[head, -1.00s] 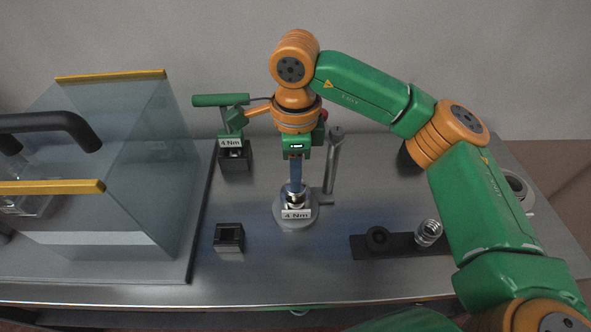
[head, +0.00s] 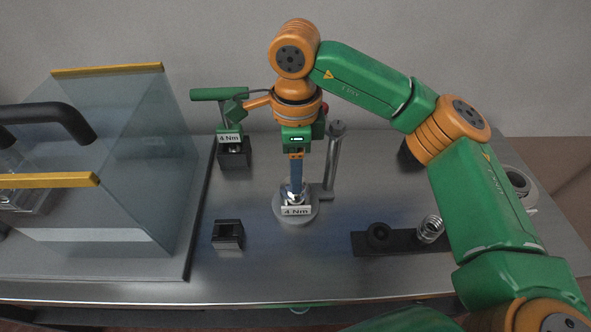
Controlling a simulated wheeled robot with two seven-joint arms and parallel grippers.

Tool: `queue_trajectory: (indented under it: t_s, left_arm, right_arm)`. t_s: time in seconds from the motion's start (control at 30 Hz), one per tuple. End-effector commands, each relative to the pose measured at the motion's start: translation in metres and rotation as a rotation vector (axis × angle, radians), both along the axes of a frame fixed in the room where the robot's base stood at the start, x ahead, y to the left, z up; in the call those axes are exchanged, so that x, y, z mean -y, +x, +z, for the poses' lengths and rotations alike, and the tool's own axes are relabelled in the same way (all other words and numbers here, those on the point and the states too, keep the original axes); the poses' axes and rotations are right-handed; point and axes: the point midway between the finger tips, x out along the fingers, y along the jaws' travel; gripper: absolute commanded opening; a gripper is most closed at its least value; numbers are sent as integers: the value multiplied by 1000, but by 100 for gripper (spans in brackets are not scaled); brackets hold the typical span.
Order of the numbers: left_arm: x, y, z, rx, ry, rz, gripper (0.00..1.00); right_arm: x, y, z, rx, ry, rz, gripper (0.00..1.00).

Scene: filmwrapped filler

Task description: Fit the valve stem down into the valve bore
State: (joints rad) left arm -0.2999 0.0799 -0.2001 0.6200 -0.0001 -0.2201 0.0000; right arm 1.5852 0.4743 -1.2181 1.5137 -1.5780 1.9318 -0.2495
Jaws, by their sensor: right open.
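The valve body (head: 309,210) is a round grey piece standing on the bench in the middle, with a "4 Nm" label on its front. My right gripper (head: 295,190) points straight down over it, with its fingers at the top of the valve. Its jaws are open, though the gap between the fingers is hard to see from here. A small bright metal part shows at the fingertips; I cannot tell whether it is the valve stem or the neck of the valve. The bore itself is hidden. My left gripper is not in view.
A grey post (head: 334,160) stands close right of the valve. A green torque tool (head: 222,94) stands in a black block behind left. An empty-looking black block (head: 228,235) sits front left. A dark tray (head: 405,243) holds a black ring and a spring (head: 431,229). A glass enclosure (head: 120,150) fills the left.

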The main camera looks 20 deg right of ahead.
Motion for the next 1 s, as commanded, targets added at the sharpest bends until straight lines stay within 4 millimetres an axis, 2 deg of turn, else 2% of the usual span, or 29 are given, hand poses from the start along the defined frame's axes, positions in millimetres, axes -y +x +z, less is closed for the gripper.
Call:
queue_trajectory:
  t_s: [0.07,0.2,0.27,0.83,0.9,1.0]
  left_arm:
    - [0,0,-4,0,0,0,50]
    - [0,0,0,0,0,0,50]
    - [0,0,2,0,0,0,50]
    - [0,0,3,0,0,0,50]
    - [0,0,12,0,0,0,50]
    - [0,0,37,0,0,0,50]
  right_arm:
    - [-1,0,16,5,3,1,59]
    - [0,0,48,5,1,0,59]
    - [0,0,56,4,0,0,59]
    - [0,0,61,1,1,1,59]
    - [0,0,70,2,2,1,59]
    - [0,0,96,2,2,1,59]
